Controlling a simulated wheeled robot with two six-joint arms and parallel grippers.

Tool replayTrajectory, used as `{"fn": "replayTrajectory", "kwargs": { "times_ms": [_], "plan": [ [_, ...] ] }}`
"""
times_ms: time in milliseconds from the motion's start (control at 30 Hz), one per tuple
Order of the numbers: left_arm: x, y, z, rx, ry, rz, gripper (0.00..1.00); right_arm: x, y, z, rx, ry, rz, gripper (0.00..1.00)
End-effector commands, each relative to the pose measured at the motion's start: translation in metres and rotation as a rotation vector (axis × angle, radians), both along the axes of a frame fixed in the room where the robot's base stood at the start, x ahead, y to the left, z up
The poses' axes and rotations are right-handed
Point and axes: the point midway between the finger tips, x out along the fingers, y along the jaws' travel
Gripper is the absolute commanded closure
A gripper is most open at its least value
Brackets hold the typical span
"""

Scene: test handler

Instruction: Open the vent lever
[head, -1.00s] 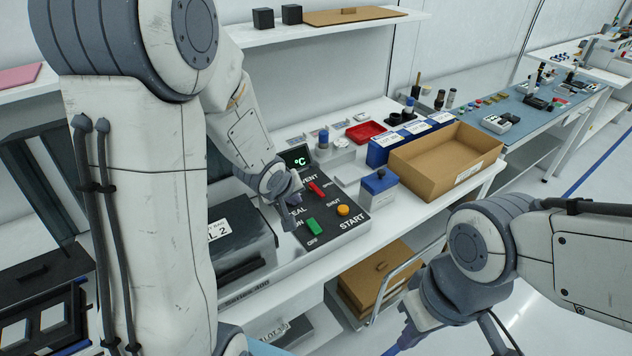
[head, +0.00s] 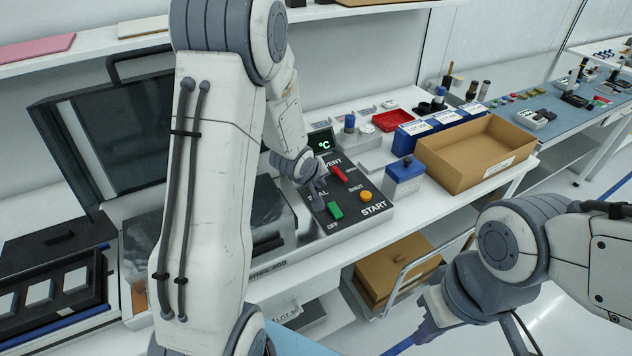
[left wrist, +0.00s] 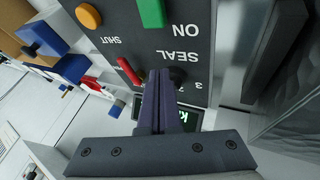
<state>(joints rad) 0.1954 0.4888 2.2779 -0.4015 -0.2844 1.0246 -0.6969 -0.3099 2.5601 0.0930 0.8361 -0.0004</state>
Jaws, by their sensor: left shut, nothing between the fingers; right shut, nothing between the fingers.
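The vent lever is a small red bar (head: 338,173) on the dark control panel (head: 318,229), between the VENT and SHUT labels. It also shows in the left wrist view (left wrist: 127,71), just beside the fingers. My left gripper (head: 319,185) is over the panel, close to the left side of the lever. In the left wrist view its fingers (left wrist: 160,76) are together and empty, over the panel near the SEAL label. I cannot tell whether they touch the lever. My right gripper (head: 402,344) is low at the bottom edge, shut and away from the panel.
A green switch (head: 335,211) and an orange START button (head: 365,196) sit near the lever. A lit display (head: 322,143) stands behind. An open dark lid (head: 122,125) rises at left.

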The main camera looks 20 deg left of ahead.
Motion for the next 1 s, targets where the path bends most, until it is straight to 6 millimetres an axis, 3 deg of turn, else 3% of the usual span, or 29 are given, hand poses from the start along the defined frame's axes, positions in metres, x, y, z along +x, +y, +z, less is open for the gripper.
{"fn": "replayTrajectory", "kwargs": {
  "times_ms": [100,367,800,1000],
  "plan": [
    [0.015,-0.002,-0.018,0.000,0.001,-0.002,1.00,0.000,0.000,-0.002,0.000,0.000,0.000,1.00],
    [0.040,-0.022,-0.014,0.000,-0.001,-0.001,1.00,0.000,0.000,0.004,0.000,0.000,0.000,1.00],
    [0.043,-0.024,-0.015,0.000,0.001,0.001,1.00,0.000,0.000,0.004,0.000,0.000,0.000,1.00],
    [0.040,-0.016,-0.015,0.000,0.000,0.033,1.00,0.000,0.000,0.002,0.000,0.000,0.000,1.00]
  ]
}}
